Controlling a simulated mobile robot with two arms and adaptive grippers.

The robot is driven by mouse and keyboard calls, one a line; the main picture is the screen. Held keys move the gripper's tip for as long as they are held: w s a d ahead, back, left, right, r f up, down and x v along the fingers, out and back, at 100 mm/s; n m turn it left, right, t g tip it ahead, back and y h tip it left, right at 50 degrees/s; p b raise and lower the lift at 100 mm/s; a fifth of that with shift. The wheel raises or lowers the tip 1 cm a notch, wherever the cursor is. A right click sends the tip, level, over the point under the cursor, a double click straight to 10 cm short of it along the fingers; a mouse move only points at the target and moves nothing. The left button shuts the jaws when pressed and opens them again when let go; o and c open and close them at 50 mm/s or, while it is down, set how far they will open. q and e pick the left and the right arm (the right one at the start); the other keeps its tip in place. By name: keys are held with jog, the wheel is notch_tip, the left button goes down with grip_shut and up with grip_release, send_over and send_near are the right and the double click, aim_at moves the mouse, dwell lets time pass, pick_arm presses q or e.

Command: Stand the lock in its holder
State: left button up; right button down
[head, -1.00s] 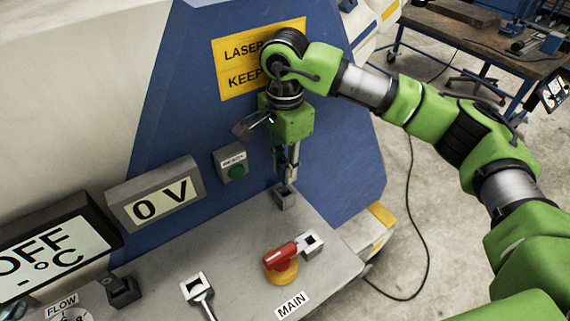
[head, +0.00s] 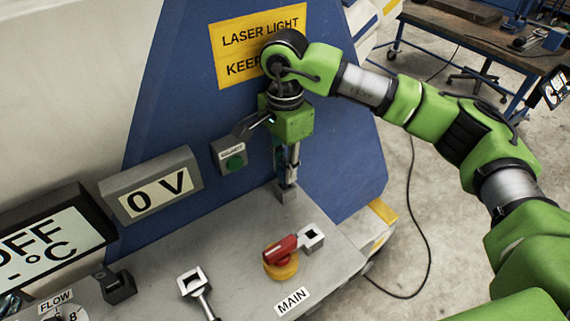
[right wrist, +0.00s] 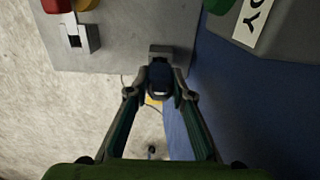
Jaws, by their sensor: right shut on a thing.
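My right gripper (head: 287,183) points down at the back right of the grey console. It is shut on the lock (right wrist: 160,74), a small dark blue body between the fingertips in the right wrist view. The grey holder (head: 286,194) is a small block on the console top, directly below the fingertips. It also shows just beyond the lock in the right wrist view (right wrist: 160,49). The lock's lower end is hidden, so I cannot tell whether it is inside the holder or just above it. My left gripper is not in view.
A red-handled MAIN switch (head: 281,250) with a grey bracket (head: 311,237) stands in front of the holder. The blue machine wall (head: 345,160) rises close behind, with a green button box (head: 231,158) at the left.

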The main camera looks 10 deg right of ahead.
jog(key=shift+f+b, duration=0.7)
jog(key=shift+f, duration=0.2)
jog(key=c, duration=1.7)
grip_release()
jog(key=shift+r, duration=0.1)
jog(key=shift+r, duration=0.2)
notch_tip(320, 180, up, 12)
jog(key=shift+f, duration=0.2)
jog(key=shift+f, duration=0.1)
